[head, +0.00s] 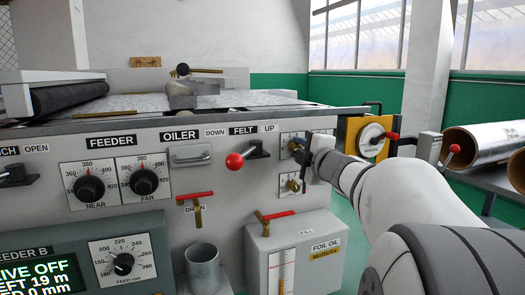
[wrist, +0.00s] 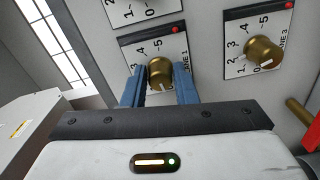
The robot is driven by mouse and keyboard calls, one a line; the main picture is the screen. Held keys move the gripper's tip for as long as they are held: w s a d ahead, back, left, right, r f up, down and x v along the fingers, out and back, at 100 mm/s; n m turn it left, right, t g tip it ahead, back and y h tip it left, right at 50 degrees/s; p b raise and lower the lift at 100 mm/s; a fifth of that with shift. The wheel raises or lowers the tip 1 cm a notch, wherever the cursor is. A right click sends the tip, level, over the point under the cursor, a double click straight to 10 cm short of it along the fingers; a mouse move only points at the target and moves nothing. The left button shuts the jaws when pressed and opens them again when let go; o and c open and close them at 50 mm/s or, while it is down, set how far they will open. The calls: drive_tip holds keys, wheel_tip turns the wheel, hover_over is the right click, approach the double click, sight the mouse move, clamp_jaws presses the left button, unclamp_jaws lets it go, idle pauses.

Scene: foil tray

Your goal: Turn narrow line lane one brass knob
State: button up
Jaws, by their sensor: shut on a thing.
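In the wrist view, the lane 1 brass knob (wrist: 159,71) sits on a white plate (wrist: 132,52) with a number scale and a red dot. My gripper (wrist: 160,90) is shut on this knob, with one blue finger on each side of it. A pale mark shows low on the knob's face, but what it reads is unclear. In the head view, my gripper (head: 307,157) is at the right end of the grey machine front, at the upper brass knob (head: 296,143). My gripper partly hides that knob and its plate.
A second brass knob (wrist: 263,52), labelled lane 3, is to the right in the wrist view. A brass valve with a red handle (wrist: 312,135) is at the right edge. In the head view, a red-balled lever (head: 235,161) and foil oil box (head: 293,245) are close by.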

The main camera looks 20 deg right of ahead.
drive_tip(key=o, duration=1)
drive_tip(key=shift+s, duration=0.1)
drive_tip(key=s+p, duration=0.2)
drive_tip(key=s, duration=0.5)
drive_tip(key=shift+s, duration=0.3)
drive_tip(key=shift+d, duration=0.1)
